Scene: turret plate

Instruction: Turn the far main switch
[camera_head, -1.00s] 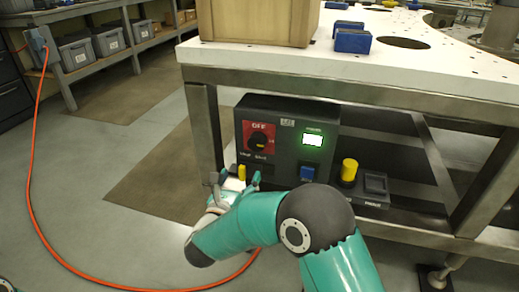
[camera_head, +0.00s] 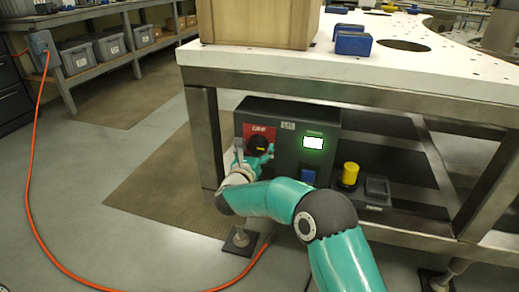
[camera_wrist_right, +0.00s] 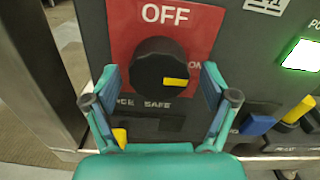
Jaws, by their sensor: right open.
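The main switch is a black rotary knob with a yellow mark on a red plate (camera_head: 249,134), on the front of a dark control box (camera_head: 285,112) under the table. In the right wrist view the knob (camera_wrist_right: 150,60) sits below the word OFF, with "ON" partly visible at its right. Its yellow mark points right and slightly down. My right gripper (camera_head: 254,150) is open at the switch. In the wrist view its fingers (camera_wrist_right: 160,78) stand left and right of the knob, apart from it in the picture; exact depth is unclear. My left gripper is out of view.
The box also has a lit green display (camera_head: 313,142) and a blue button (camera_head: 308,178). A yellow button (camera_head: 349,173) stands to its right. Table legs (camera_head: 204,135) flank the box. An orange cable (camera_head: 30,190) curves over the floor.

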